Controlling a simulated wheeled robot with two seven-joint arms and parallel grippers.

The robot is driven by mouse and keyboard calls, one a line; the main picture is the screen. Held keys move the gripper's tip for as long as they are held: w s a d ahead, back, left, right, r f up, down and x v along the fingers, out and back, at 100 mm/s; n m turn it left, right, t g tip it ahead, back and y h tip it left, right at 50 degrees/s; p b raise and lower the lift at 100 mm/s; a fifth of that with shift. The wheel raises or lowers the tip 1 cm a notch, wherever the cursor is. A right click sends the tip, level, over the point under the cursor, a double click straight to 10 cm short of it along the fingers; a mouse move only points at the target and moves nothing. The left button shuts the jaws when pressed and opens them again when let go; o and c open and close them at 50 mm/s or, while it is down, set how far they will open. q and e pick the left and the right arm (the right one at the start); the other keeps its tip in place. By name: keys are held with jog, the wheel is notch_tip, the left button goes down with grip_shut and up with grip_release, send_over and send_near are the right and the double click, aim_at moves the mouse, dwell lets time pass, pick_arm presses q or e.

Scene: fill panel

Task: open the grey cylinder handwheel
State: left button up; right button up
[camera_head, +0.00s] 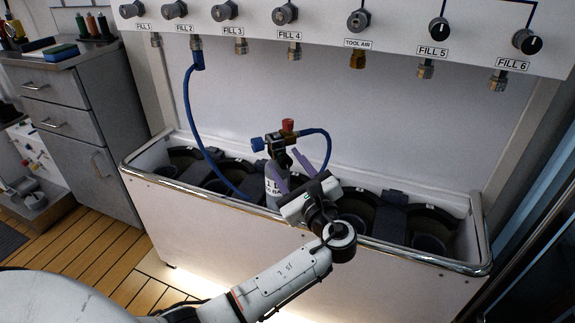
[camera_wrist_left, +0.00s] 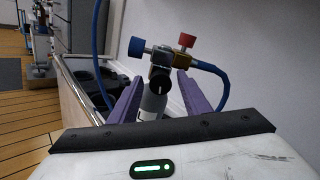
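The grey cylinder (camera_head: 272,190) stands in the rack with a valve and fittings on its top. In the left wrist view the grey cylinder (camera_wrist_left: 153,104) is partly hidden behind a round black knob (camera_wrist_left: 160,83), which looks like its handwheel. A blue knob (camera_wrist_left: 137,47) and a red knob (camera_wrist_left: 187,40) sit above it on the fittings; they also show in the head view as blue (camera_head: 258,144) and red (camera_head: 288,126). My left gripper (camera_head: 291,170) is open, its purple fingers spread either side of the black knob in the wrist view. Contact cannot be told. My right gripper is out of view.
A blue hose (camera_head: 187,110) runs from the FILL 2 outlet down to the rack, and another (camera_head: 326,145) loops right of the valve. The rack's metal rail (camera_head: 210,203) lies below my gripper. The fill panel (camera_head: 400,35) hangs above; a grey cabinet (camera_head: 75,120) stands left.

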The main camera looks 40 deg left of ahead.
pick_arm(q)
jog(key=p+v, duration=0.1)
jog(key=v, duration=0.9)
jog(key=shift+p, duration=0.35)
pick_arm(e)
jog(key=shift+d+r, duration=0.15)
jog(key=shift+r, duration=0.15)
pick_arm(q)
jog(key=shift+s+d, duration=0.1)
jog(key=s+a+f+n+g+h, duration=0.1)
jog(key=s+f+n+g+h, duration=0.4)
jog(key=s+f+n+h, duration=0.9)
jog(key=s+d+f+n+g+h, duration=0.1)
jog(key=s+d+n, duration=0.3)
jog(key=s, duration=0.8)
jog(key=w+d+f+t+h, duration=0.4)
jog(key=d+f+t, duration=0.15)
jog(key=d, duration=0.35)
notch_tip(320, 180, up, 8)
jog(key=a+y+p, duration=0.1)
jog(key=p, duration=1.2)
jog(key=shift+m, duration=0.3)
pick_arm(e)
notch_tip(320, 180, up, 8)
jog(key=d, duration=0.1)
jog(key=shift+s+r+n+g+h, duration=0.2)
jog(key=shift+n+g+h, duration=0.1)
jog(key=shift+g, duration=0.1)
